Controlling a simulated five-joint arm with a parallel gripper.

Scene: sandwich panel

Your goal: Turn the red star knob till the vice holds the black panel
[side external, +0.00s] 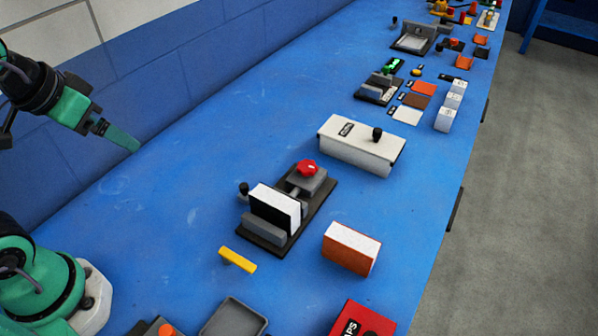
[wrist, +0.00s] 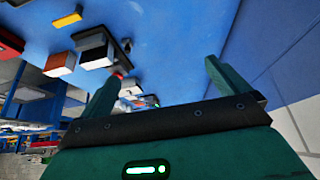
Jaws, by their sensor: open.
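The black panel (side external: 272,211), with a white top and a black face, stands upright in the grey vice (side external: 265,228) at mid-bench. I cannot tell whether the vice's jaws press on it. The red star knob (side external: 307,167) sits on top of the vice's far end. In the wrist view the panel (wrist: 92,45) is at upper left, with the knob (wrist: 119,74) just below it, small and partly hidden. My gripper (side external: 138,149) is at upper left in the side view, well away from the vice. In the wrist view its fingers (wrist: 160,80) are apart with nothing between them.
An orange panel block (side external: 351,249) stands right of the vice and a yellow bar (side external: 238,260) lies in front. A white box with a black knob (side external: 360,145) stands behind. A grey tray (side external: 233,318) and red box (side external: 362,320) are nearer.

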